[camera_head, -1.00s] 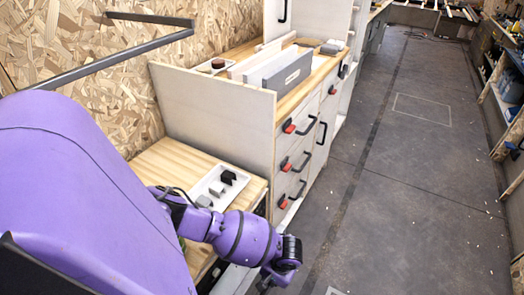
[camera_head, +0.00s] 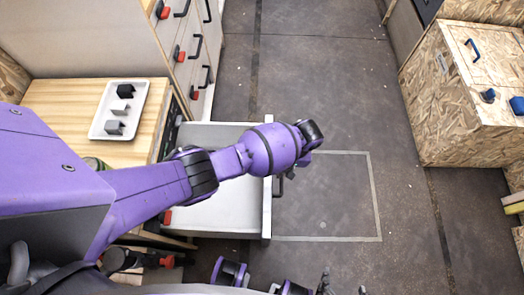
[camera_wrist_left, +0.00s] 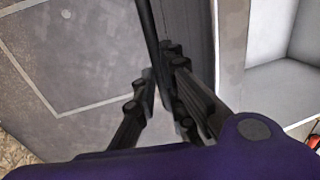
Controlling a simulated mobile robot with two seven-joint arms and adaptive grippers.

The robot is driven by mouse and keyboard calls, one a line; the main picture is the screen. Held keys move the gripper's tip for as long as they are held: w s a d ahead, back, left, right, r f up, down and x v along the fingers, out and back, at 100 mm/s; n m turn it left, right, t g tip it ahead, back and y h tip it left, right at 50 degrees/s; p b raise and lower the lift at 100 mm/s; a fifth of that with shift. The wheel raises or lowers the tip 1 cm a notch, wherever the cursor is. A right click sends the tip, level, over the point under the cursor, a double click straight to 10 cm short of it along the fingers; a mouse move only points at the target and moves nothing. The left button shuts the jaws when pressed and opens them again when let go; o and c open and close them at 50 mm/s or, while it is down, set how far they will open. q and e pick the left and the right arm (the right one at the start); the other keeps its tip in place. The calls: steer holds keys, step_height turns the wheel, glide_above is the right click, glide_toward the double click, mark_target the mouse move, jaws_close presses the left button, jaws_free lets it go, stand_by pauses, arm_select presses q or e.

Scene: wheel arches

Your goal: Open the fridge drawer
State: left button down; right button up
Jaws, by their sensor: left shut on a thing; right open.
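The fridge drawer (camera_head: 215,217) is a pale grey box. In the head view it stands well out from under the wooden counter, its front panel (camera_head: 267,222) facing right. Its dark handle (camera_head: 280,185) shows partly below my left wrist. In the left wrist view, my left gripper (camera_wrist_left: 160,85) has its fingers closed around the black handle bar (camera_wrist_left: 150,40), with the pale drawer interior (camera_wrist_left: 285,95) at right. My left arm covers part of the drawer in the head view. My right gripper (camera_head: 343,287) is open and empty at the bottom edge, partly cut off.
A white tray (camera_head: 98,132) with small dark and grey blocks sits on the wooden counter (camera_head: 50,100). Cabinet drawers with black handles (camera_head: 182,60) stand beyond it. A chipboard cabinet (camera_head: 430,110) stands at right. The floor (camera_head: 325,105) between is clear.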

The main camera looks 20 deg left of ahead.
arm_select(q)
steer(key=shift+w+d, duration=0.2)
steer(key=shift+d, duration=0.2)
arm_select(e)
steer(key=shift+w+a, duration=0.15)
steer(key=shift+w, duration=0.15)
steer(key=shift+s, duration=0.1)
arm_select(q)
steer(key=c, duration=1.9)
jaws_free()
steer(key=shift+o, duration=0.2)
step_height(320, 180, up, 12)
steer(key=d, duration=0.2)
steer(key=shift+w+d, duration=0.15)
steer(key=shift+w, duration=0.2)
arm_select(e)
steer(key=shift+s+f, duration=0.15)
arm_select(q)
steer(key=shift+f, duration=0.15)
